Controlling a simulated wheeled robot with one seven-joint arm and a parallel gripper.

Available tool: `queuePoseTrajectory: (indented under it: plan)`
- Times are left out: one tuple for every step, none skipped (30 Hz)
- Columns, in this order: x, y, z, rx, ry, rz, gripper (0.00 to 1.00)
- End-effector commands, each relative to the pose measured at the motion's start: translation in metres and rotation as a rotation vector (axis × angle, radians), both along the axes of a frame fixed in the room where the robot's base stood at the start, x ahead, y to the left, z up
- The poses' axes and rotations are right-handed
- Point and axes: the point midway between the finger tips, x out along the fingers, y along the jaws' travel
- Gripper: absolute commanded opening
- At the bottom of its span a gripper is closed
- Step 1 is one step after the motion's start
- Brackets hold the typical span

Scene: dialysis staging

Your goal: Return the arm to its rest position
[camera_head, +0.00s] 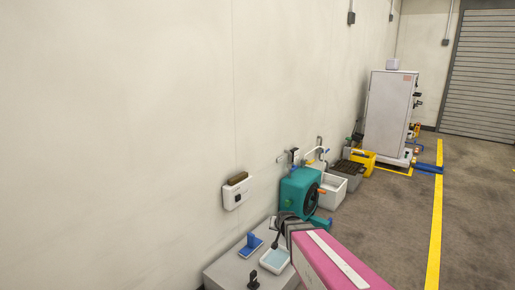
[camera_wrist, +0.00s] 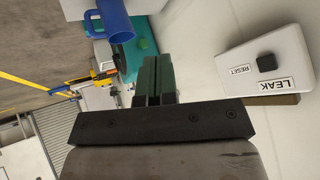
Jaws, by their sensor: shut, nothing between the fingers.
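My arm shows in the head view as a pink link with a white strip, reaching in from the bottom edge. My gripper (camera_head: 277,239) is at its dark far end, above a grey counter (camera_head: 226,268) and close to a teal machine (camera_head: 297,188). In the wrist view the two dark fingers of my gripper (camera_wrist: 157,65) are together, with nothing held between them. The arm hides part of the counter and the floor behind it.
A white box (camera_head: 236,193) on the wall reads LEAK and RESET in the wrist view (camera_wrist: 262,65). A blue item (camera_head: 250,246), a pale tray (camera_head: 273,261) and a black fitting (camera_head: 253,282) are on the counter. Open floor (camera_head: 400,230) lies right.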

Motion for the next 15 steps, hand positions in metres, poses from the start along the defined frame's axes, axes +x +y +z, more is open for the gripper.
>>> queuePoseTrajectory:
  plan:
    - [-0.020, -0.011, 0.002, -0.022, 0.059, 0.010, 0.00]
    - [-0.029, -0.016, 0.002, -0.037, 0.098, 0.017, 0.00]
    - [-0.042, -0.024, 0.002, -0.055, 0.151, 0.026, 0.00]
    - [-0.052, -0.030, 0.002, -0.068, 0.190, 0.033, 0.00]
    - [-0.063, -0.035, 0.003, -0.081, 0.230, 0.041, 0.00]
    - [-0.077, -0.042, 0.004, -0.097, 0.282, 0.050, 0.00]
    - [-0.087, -0.048, 0.005, -0.108, 0.321, 0.057, 0.00]
    - [-0.098, -0.053, 0.007, -0.120, 0.361, 0.064, 0.00]
    - [-0.112, -0.060, 0.008, -0.131, 0.411, 0.073, 0.00]
    - [-0.122, -0.065, 0.010, -0.140, 0.449, 0.080, 0.00]
    - [-0.131, -0.069, 0.011, -0.149, 0.484, 0.086, 0.00]
    - [-0.143, -0.075, 0.013, -0.158, 0.528, 0.093, 0.00]
    - [-0.151, -0.078, 0.015, -0.164, 0.558, 0.097, 0.00]
    - [-0.159, -0.081, 0.017, -0.169, 0.585, 0.103, 0.00]
    - [-0.167, -0.085, 0.019, -0.174, 0.616, 0.109, 0.00]
